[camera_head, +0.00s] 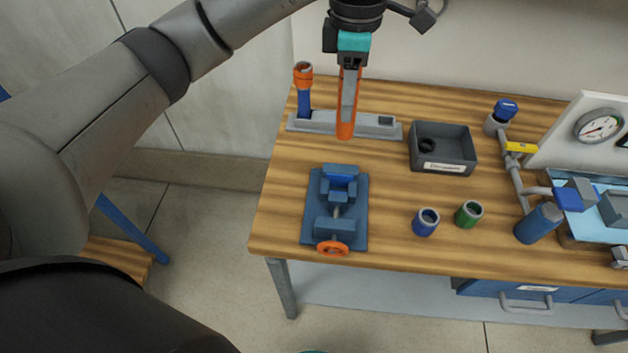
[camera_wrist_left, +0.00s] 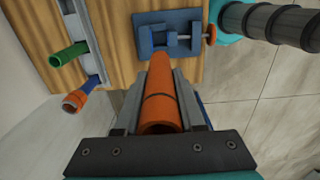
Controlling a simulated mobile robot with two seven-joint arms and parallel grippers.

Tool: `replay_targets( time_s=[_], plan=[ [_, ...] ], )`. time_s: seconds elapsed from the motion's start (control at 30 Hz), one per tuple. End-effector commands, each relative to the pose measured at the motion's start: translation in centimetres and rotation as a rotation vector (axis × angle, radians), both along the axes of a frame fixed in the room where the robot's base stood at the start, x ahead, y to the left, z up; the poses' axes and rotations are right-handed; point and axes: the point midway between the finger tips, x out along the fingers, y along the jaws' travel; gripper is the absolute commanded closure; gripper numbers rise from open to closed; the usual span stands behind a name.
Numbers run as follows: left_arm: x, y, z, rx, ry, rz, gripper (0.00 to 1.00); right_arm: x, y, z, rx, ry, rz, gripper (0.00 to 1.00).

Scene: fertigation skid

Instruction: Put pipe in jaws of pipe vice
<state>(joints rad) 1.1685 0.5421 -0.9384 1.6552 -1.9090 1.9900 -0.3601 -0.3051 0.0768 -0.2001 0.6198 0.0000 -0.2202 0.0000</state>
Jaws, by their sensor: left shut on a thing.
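My left gripper (camera_head: 348,95) is shut on an orange pipe (camera_head: 346,130), which hangs upright between its fingers above the back of the workbench. In the left wrist view the pipe (camera_wrist_left: 162,105) lies between the two grey fingers, with its open end close to the camera. The blue pipe vice (camera_head: 336,204) sits on the bench nearer the front, on a flat blue base, with an orange handwheel. It also shows in the left wrist view (camera_wrist_left: 178,38), apart from the pipe.
A grey rack (camera_head: 388,131) at the back holds a blue pipe with an orange top (camera_head: 304,90). A dark bin (camera_head: 442,160), a blue coupling (camera_head: 425,222) and a green coupling (camera_head: 468,214) stand right of the vice. Valves and a gauge are farther right.

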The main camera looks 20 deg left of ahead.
Motion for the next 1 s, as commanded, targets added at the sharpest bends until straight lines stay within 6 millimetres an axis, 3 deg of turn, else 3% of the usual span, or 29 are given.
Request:
replay_targets(
  time_s=[0.5, 0.87, 1.0],
  plan=[
    [-0.1, -0.1, -12.9, 0.0, 0.006, 0.0, 1.0, 0.6, -0.1, 0.0, -0.001, -0.007, 0.001, 0.5],
    [-0.1, 0.0, -16.3, 0.0, 0.003, -0.001, 1.0, 0.5, -0.2, -0.1, -0.003, -0.007, 0.001, 0.5],
    [-0.1, -0.1, -18.6, -0.001, 0.005, 0.0, 1.0, 0.5, -0.2, -0.2, -0.004, -0.007, 0.001, 0.5]
  ],
)
